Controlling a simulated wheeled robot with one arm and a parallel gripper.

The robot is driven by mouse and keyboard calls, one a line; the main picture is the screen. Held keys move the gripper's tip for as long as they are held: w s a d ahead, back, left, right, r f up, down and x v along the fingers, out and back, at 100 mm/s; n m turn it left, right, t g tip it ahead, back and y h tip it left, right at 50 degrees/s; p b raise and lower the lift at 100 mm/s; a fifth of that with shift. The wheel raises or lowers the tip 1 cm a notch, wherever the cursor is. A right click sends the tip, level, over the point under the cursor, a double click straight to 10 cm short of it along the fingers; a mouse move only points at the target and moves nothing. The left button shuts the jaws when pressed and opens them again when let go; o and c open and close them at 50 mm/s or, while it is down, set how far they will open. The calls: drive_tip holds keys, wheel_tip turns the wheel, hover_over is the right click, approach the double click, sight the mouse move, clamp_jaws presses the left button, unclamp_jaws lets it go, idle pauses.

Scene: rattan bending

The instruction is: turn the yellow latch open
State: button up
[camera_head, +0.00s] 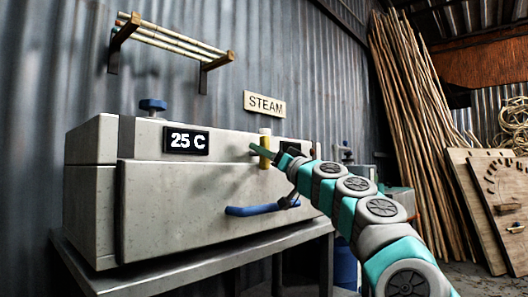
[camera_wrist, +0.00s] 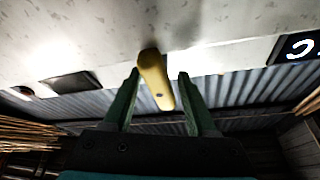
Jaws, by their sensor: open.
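The yellow latch (camera_head: 265,149) is a short upright bar on the front of the grey steam box (camera_head: 90,190), right of the temperature display. In the wrist view the yellow latch (camera_wrist: 156,80) lies between the two green fingers of my gripper (camera_wrist: 158,78), with a gap on each side. My gripper (camera_head: 262,150) is open and reaches the latch from the right in the head view. One finger shows in front of the latch there, and the other is hard to make out.
A display (camera_head: 187,141) reads 25 C. A blue handle (camera_head: 255,210) sticks out below the latch, and a blue knob (camera_head: 152,105) is on top of the box. The box stands on a metal table (camera_head: 190,270). Rattan poles (camera_head: 415,120) lean at the right.

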drive_tip(key=shift+a, duration=0.1)
clamp_jaws()
idle(0.5)
